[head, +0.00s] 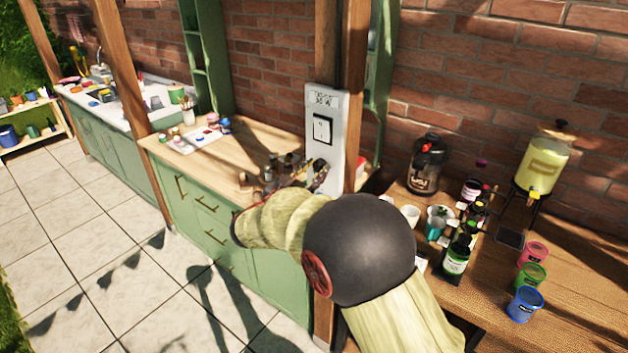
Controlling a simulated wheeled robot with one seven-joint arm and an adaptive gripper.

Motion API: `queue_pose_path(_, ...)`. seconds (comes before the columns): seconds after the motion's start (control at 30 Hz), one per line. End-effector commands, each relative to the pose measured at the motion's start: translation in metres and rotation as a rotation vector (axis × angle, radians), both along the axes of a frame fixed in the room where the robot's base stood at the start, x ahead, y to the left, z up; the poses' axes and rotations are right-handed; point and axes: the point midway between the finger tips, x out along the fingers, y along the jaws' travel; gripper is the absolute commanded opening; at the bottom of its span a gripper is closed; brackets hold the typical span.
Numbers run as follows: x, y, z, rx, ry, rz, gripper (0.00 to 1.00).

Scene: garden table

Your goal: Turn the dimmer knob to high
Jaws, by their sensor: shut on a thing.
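A tall pale control panel (338,150) is fixed to a wooden post in the head view. It has a printed label (323,99) at the top and a black-framed white switch (322,128) below that. My gripper (318,167) is at the lower part of the panel, under the switch, with its fingers against the panel front. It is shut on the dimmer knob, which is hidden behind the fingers. The knob's setting and its marks cannot be read.
A wooden counter (230,150) with paint things lies left of the post. On the right table stand a dark jar (427,165), several bottles, a yellow drink dispenser (541,160) and coloured cups, including a blue one (525,304). The tiled floor (90,240) is clear.

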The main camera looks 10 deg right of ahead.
Motion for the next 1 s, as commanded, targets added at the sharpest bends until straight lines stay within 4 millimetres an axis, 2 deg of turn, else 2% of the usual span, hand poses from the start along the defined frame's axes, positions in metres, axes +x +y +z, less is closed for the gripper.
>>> queue_pose_path(0.03,-0.0001,0.0004,-0.0051,0.029,-0.034,0.001,0.04)
queue_pose_path(0.7,-0.0008,-0.0002,-0.0081,0.454,-0.501,0.001,0.04)
queue_pose_path(1.0,-0.0008,-0.0003,-0.0070,0.599,-0.659,0.000,0.04)
